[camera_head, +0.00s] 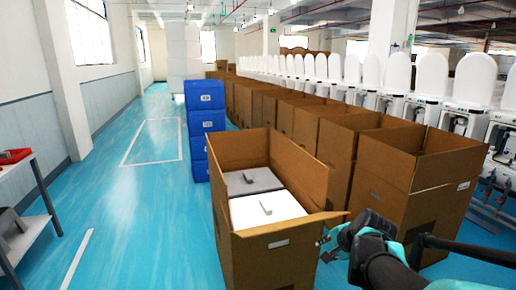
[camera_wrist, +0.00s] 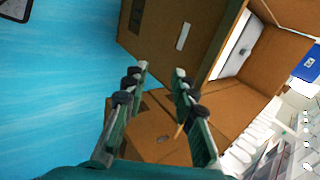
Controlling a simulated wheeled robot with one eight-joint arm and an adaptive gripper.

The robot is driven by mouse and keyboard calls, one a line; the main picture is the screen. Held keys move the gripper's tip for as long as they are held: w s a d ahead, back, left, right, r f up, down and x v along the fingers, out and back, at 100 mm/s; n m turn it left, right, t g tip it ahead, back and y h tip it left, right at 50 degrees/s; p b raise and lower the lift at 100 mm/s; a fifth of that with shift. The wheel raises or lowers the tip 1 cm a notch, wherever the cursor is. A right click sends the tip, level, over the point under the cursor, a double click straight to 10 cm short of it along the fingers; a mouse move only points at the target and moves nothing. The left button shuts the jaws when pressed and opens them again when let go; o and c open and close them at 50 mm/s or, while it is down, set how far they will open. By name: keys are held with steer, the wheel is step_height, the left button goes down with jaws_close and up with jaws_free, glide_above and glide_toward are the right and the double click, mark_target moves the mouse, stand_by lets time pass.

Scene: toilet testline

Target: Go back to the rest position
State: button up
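My gripper (camera_head: 328,243) is at the lower right of the head view, beside the front right corner of the nearest open cardboard box (camera_head: 270,262). In the wrist view my gripper (camera_wrist: 160,70) has its two fingers spread apart with nothing between them. The same box (camera_wrist: 165,45) shows beyond the fingertips in the wrist view. Whether a finger touches the box is hard to tell. Inside the box lie a white lid-like piece (camera_head: 262,209) and a grey one (camera_head: 248,181).
A row of open cardboard boxes (camera_head: 385,175) runs back on the right, with white toilets (camera_head: 470,80) behind it. Blue crates (camera_head: 205,122) are stacked behind the near box. A table (camera_head: 30,235) stands at the left. The blue floor (camera_head: 140,225) between is clear.

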steer(key=s+a+f+n+g+h, duration=0.1)
steer(key=f+n, duration=0.5)
steer(key=n, duration=0.7)
steer(key=shift+s+a+f+n+g+h, duration=0.15)
steer(key=shift+s+a+n+g+h, duration=0.15)
steer(key=shift+s+g+h, duration=0.6)
